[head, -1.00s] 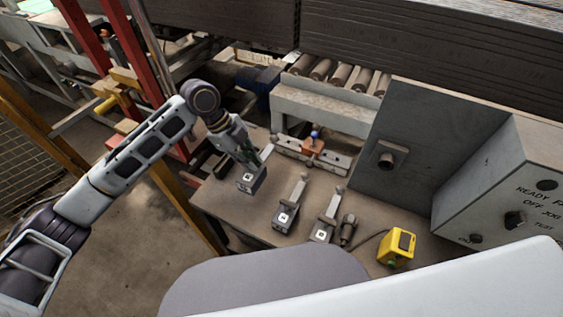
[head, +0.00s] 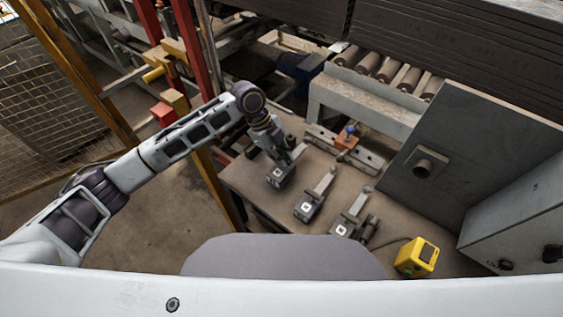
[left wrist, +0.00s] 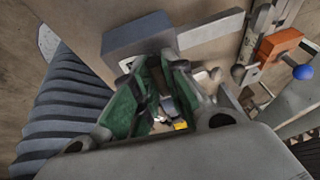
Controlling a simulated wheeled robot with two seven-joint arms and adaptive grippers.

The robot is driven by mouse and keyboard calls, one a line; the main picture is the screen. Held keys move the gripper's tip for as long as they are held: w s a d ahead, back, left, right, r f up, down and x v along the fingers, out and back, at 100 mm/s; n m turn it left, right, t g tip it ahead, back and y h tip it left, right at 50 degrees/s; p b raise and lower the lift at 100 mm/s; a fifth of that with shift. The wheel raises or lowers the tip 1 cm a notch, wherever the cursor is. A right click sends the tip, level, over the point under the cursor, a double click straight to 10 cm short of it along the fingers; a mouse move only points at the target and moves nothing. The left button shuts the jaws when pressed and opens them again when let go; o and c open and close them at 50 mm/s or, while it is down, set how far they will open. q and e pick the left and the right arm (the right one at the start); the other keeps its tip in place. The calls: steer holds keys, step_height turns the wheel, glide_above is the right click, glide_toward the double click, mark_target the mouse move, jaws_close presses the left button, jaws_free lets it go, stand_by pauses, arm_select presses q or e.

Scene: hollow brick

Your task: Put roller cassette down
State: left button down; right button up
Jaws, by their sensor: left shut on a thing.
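The roller cassette (head: 280,176) is a grey block with a white label, at the left end of the brown bench. My left gripper (head: 277,158) is over it from above and shut on it. I cannot tell whether its underside touches the bench. In the left wrist view, the gripper's green-padded fingers (left wrist: 158,100) stand close together, and a dark grey block (left wrist: 138,36) with a pale bar shows just beyond them. Two similar cassettes, one in the middle (head: 307,207) and one to the right (head: 343,228), lie on the bench. My right gripper is out of view.
A clamp rail with an orange block (head: 347,141) and blue knob stands behind the cassettes. A yellow box (head: 416,257) sits at the bench's front right. A grey control box (head: 515,215) and upright panel (head: 470,140) bound the right. Rollers (head: 385,70) lie behind.

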arm_select(q)
step_height(320, 180, down, 2)
steer(key=shift+f, duration=0.55)
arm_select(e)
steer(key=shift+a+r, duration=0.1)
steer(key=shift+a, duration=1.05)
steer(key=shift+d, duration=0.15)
arm_select(q)
steer(key=c, duration=1.5)
jaws_free()
steer(key=shift+f, duration=0.1)
steer(key=shift+o, duration=0.2)
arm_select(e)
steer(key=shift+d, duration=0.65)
